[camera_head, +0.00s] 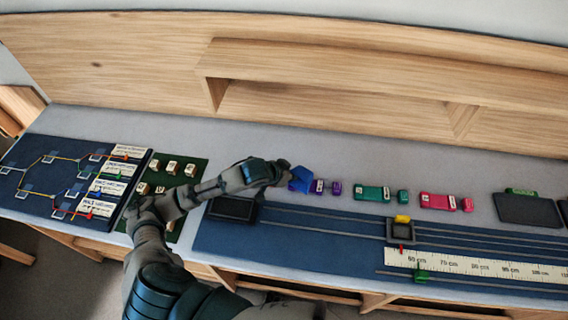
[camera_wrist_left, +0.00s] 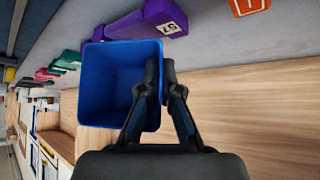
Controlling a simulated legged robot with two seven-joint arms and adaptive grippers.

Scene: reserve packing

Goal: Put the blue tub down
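The blue tub (camera_head: 301,179) is at the tip of my left gripper (camera_head: 284,174) in the head view, in front of part of a purple block (camera_head: 318,187). In the left wrist view the open, empty tub (camera_wrist_left: 103,82) shows its inside. There my left gripper (camera_wrist_left: 160,75) is closed on the tub's right wall, with one finger inside and one outside. The tub's base is hidden, so I cannot tell whether it touches the table. My right gripper is not in view.
The purple block also shows close by in the left wrist view (camera_wrist_left: 150,20). Teal blocks (camera_head: 372,193) and pink blocks (camera_head: 437,201) stand farther right. A dark tray (camera_head: 232,208) and a blue mat with rails (camera_head: 300,235) lie in front. Grey table (camera_head: 275,150) is bare behind.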

